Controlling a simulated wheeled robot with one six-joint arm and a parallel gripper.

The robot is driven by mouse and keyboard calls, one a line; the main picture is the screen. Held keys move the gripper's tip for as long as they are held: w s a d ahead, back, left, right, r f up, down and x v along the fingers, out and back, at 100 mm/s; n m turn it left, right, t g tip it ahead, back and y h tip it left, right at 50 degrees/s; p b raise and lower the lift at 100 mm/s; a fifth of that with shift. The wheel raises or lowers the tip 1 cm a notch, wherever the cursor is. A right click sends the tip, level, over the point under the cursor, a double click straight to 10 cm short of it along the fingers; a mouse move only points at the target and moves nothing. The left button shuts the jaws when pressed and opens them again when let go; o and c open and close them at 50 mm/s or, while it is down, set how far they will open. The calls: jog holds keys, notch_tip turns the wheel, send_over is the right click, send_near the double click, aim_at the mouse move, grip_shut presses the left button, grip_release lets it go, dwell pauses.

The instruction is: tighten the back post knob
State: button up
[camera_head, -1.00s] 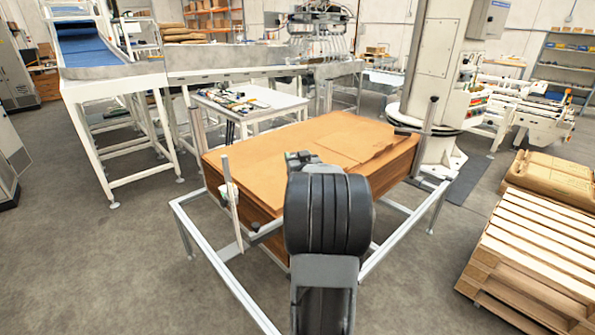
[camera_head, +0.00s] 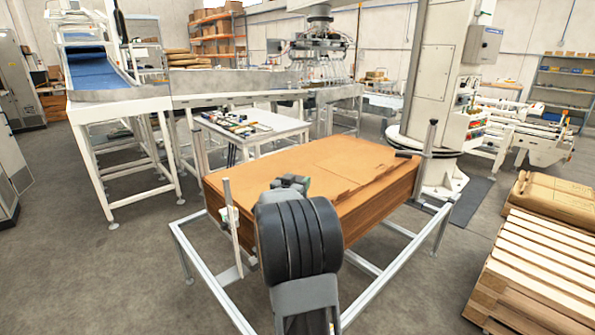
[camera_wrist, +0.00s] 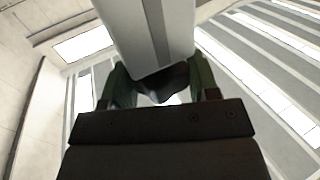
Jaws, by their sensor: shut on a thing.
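In the wrist view my gripper (camera_wrist: 160,88) has its two green fingers on either side of a dark knob (camera_wrist: 163,80). The fingers are shut on the knob. A grey metal post (camera_wrist: 150,30) with a darker groove rises right behind the knob. The frame around the cardboard stack carries upright posts at the near left (camera_head: 233,222), the far left (camera_head: 198,145) and the right (camera_head: 427,155).
A stack of brown cardboard sheets (camera_head: 330,170) stands inside the low metal frame (camera_head: 398,265). A white table with tools (camera_head: 262,128) is behind it. Wooden pallets (camera_head: 535,260) stand at the right. Grey floor (camera_head: 90,270) is clear at the left.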

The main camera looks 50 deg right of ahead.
jog(key=m+g+p, duration=0.1)
jog(key=g, duration=0.1)
jog(key=m+g+p, duration=0.2)
jog(key=m+g+h+p, duration=0.1)
jog(key=g+p, duration=0.1)
jog(key=g, duration=0.1)
jog(key=shift+w+r, duration=0.2)
jog(key=shift+r, duration=0.05)
jog(key=shift+f+m+g+y+p, duration=0.1)
jog(key=shift+m+g+y+p, duration=0.4)
jog(key=shift+m+g, duration=0.8)
jog(key=shift+m+g+y+p, duration=0.2)
jog(key=shift+m+g+p, duration=0.65)
jog(key=shift+g, duration=0.75)
jog(key=shift+m+g, duration=0.35)
jog(key=shift+g, duration=0.05)
jog(key=o, duration=0.9)
jog(key=shift+f, duration=0.1)
jog(key=shift+w+a, duration=0.2)
jog(key=shift+a, duration=0.05)
jog(key=b+v, duration=0.3)
jog(key=v, duration=1)
jog(key=shift+w+r, duration=0.1)
jog(key=shift+r, duration=0.15)
